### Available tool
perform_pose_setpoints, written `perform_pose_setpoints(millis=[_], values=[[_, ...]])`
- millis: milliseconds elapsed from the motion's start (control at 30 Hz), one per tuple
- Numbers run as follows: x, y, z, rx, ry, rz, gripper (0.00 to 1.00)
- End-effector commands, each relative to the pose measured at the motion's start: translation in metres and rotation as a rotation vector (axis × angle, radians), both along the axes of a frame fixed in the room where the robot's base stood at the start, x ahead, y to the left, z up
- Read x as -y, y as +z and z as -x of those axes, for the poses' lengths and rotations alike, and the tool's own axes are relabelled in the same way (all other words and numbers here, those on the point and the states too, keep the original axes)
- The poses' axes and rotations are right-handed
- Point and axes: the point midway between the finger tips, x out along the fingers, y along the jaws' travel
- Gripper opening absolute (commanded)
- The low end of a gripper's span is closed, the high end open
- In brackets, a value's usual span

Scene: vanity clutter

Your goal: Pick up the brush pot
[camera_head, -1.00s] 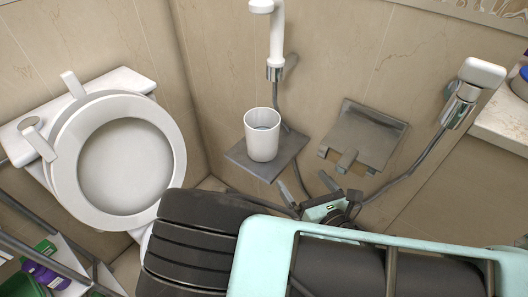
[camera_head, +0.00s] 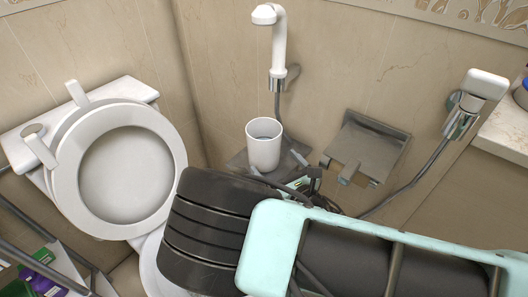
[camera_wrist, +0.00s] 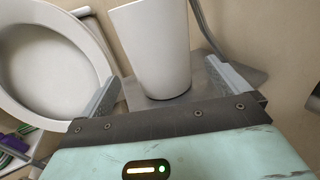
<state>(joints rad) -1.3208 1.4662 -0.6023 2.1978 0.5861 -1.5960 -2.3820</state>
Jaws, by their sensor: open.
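The brush pot (camera_head: 263,146) is a white, open-topped cup. It stands upright on a small grey wall shelf (camera_head: 238,160). In the wrist view the brush pot (camera_wrist: 151,50) fills the upper middle, with its top cut off by the frame edge. My gripper (camera_wrist: 165,82) is open, with one finger on each side of the pot and a visible gap on both sides. In the head view my gripper (camera_head: 279,166) is at the pot's near right side, and my arm hides part of the shelf.
A toilet (camera_head: 118,168) with a raised seat stands on the left. A white spray handle (camera_head: 279,45) and its hose hang behind the pot. A metal paper holder (camera_head: 367,148) is close on the right, with another tap (camera_head: 465,103) further right. Bottles (camera_head: 40,270) stand lower left.

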Motion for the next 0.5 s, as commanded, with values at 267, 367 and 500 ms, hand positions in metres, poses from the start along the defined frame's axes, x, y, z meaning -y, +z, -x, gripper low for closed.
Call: perform_pose_setpoints(millis=[267, 367, 500], values=[[-0.019, 0.000, -0.035, 0.001, -0.001, -0.002, 1.00], [-0.025, 0.000, -0.044, 0.000, -0.001, -0.001, 1.00], [-0.027, 0.000, -0.049, 0.001, 0.000, 0.000, 1.00]])
